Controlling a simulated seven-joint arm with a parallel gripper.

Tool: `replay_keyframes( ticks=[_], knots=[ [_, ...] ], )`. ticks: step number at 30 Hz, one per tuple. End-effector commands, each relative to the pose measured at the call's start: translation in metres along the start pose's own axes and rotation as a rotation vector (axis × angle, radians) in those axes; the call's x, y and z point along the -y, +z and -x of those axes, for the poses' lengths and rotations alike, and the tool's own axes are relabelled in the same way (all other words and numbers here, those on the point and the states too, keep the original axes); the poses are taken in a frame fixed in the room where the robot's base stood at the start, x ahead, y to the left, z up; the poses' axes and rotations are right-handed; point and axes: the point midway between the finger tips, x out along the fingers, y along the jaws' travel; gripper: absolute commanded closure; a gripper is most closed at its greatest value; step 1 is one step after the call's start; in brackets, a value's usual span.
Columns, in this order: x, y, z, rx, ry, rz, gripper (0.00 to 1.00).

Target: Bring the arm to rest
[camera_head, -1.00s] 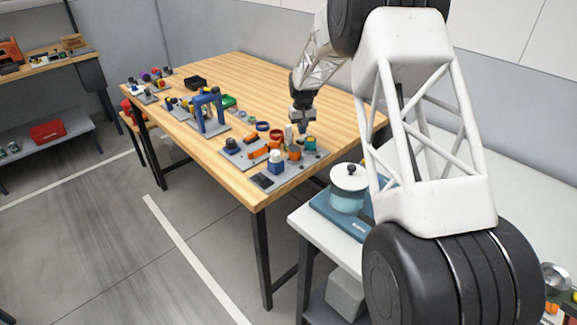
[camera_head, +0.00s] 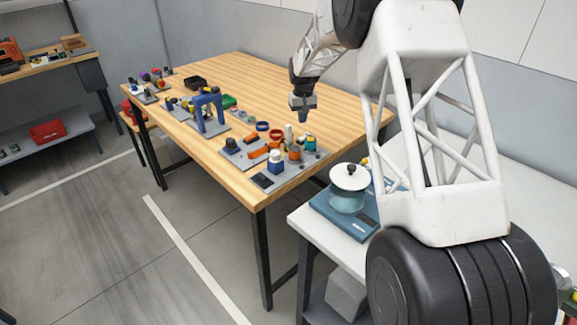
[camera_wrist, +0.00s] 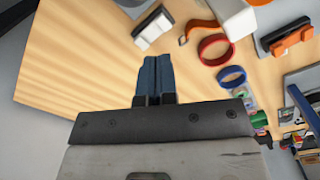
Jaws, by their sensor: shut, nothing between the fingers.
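My gripper (camera_head: 303,115) hangs over the wooden table (camera_head: 262,85) in the head view, a little above the small objects near its right side. In the wrist view my gripper (camera_wrist: 156,62) shows two blue fingers side by side, shut with nothing between them. Nothing touches the fingertips; bare wood of the table (camera_wrist: 90,60) lies beneath and to the left of them.
Below stand a grey board (camera_head: 262,180) with small parts, a red ring (camera_wrist: 213,48), a blue ring (camera_wrist: 231,77) and a blue arch (camera_head: 209,108). A blue scale (camera_head: 330,211) with a lidded pot (camera_head: 347,190) stands on a white side table. The table's back is clear.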

Motion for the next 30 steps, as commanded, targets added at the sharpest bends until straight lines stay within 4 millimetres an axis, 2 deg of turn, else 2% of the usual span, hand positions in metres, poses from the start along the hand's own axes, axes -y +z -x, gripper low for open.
replay_keyframes(
  ticks=[14, 19, 23, 30],
  knots=[
    [0.000, 0.000, 0.001, -0.001, 0.000, 0.000, 1.00],
    [-0.002, 0.007, 0.010, -0.005, 0.001, -0.004, 1.00],
    [-0.005, 0.021, 0.024, -0.011, 0.002, -0.011, 1.00],
    [-0.011, 0.066, 0.066, -0.030, 0.004, -0.033, 1.00]
  ],
)
